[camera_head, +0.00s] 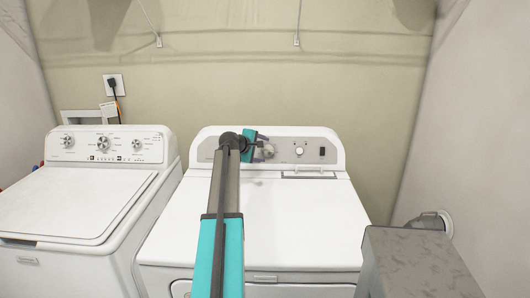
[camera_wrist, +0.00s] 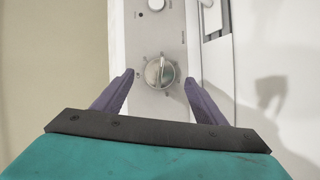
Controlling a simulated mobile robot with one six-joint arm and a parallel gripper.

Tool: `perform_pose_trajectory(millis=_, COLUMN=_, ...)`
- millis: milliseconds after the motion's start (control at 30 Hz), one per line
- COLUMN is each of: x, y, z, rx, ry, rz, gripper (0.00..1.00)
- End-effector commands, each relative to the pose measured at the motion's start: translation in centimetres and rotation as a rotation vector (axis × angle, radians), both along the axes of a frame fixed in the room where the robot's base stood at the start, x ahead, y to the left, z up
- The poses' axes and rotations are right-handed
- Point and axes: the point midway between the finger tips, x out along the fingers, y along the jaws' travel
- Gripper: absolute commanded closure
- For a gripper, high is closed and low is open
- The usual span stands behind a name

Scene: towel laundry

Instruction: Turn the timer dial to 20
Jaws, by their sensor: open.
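The timer dial (camera_wrist: 159,72) is a round silver knob with a raised grip bar on the dryer's control panel. In the wrist view it sits between and just beyond my gripper's fingertips (camera_wrist: 160,78). The two purple fingers are apart, one on each side of the dial, and do not appear to touch it. The dial's printed numbers are too small to read. In the head view my gripper (camera_head: 265,152) is at the panel's left-centre, in front of the dial (camera_head: 267,150), which it partly covers.
The panel also holds a smaller white knob (camera_head: 299,151) and a dark switch (camera_head: 322,151) to the right. A washer (camera_head: 75,200) stands to the left. A grey box-like surface (camera_head: 415,262) is at the lower right.

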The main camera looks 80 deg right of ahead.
Motion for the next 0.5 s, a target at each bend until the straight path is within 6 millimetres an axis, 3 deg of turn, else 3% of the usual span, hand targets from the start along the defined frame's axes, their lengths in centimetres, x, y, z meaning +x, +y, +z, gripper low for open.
perform_pose_trajectory(millis=500, x=2.5, y=6.6, z=3.5, rx=-0.001, ry=0.000, rz=0.000, gripper=0.35)
